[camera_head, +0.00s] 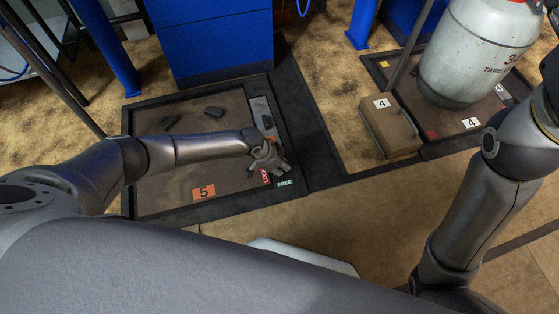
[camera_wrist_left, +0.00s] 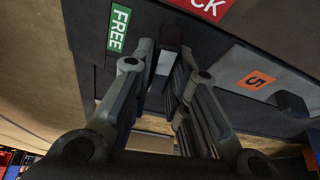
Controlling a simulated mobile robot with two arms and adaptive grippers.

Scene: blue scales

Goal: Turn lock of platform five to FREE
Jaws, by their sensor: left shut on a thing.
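Platform five (camera_head: 165,187) is a brown plate in a dark frame, marked by an orange 5 label (camera_head: 204,192). Near its front right corner are a red LOCK label (camera_head: 265,176) and a green FREE label (camera_head: 285,183). My left gripper (camera_head: 272,165) is at that corner, right by the labels. In the left wrist view its fingers (camera_wrist_left: 168,52) are shut on the dark lock lever (camera_wrist_left: 171,36). The lever lies between the FREE label (camera_wrist_left: 118,28) and the LOCK label (camera_wrist_left: 208,6). Much of the lever is hidden by the fingers. My right gripper is out of view.
Dark small objects (camera_head: 172,122) lie on platform five. A blue cabinet (camera_head: 212,40) stands behind it. At the right are a brown box (camera_head: 390,127) marked 4 and a grey gas cylinder (camera_head: 470,55) on another platform. The floor in front is mostly clear.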

